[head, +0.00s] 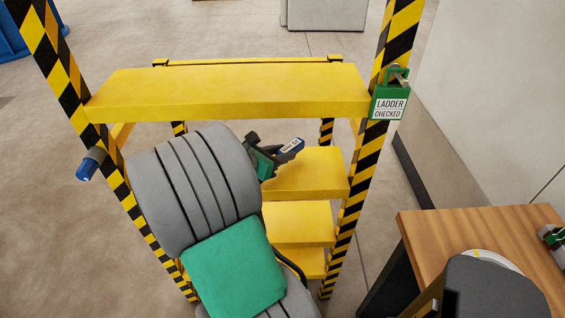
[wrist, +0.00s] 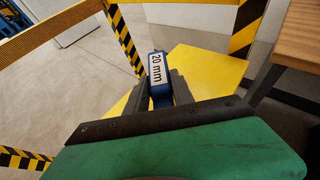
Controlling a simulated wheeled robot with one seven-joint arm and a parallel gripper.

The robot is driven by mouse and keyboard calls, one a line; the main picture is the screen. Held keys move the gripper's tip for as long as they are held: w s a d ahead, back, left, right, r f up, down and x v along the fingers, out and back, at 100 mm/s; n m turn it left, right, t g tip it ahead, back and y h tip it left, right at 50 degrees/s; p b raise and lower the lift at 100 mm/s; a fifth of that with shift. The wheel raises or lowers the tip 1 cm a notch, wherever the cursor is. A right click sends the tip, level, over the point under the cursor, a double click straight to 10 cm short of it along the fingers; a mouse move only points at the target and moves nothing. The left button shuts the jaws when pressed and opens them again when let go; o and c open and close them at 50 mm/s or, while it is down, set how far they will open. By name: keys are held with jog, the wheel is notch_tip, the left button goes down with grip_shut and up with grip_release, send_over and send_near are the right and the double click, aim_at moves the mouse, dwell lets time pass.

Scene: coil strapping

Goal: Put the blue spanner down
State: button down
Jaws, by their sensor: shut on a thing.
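The blue spanner (head: 291,149) is between the fingers of my gripper (head: 277,155), beside the ladder's right half in the head view. In the wrist view its blue end with a white "20 mm" label (wrist: 156,68) stands up between the dark fingers of my gripper (wrist: 160,88). The rest of the spanner is hidden by the fingers and gripper body. Behind and below it is a yellow ladder step (head: 310,172); I cannot tell how far above the step it is. My grey and green arm covers part of the ladder.
The wide yellow top step (head: 225,92) crosses ahead between striped rails. A green "LADDER CHECKED" tag (head: 390,102) hangs on the right rail. A grey and blue cylinder (head: 91,164) is at the left rail. A wooden bench (head: 440,235) stands at right. Floor is open at left.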

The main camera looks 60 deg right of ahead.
aim_at(282, 169)
jog(key=shift+d+f, duration=0.2)
jog(key=shift+f, duration=1.6)
jog(key=shift+f, duration=0.1)
jog(key=c, duration=1.1)
grip_release()
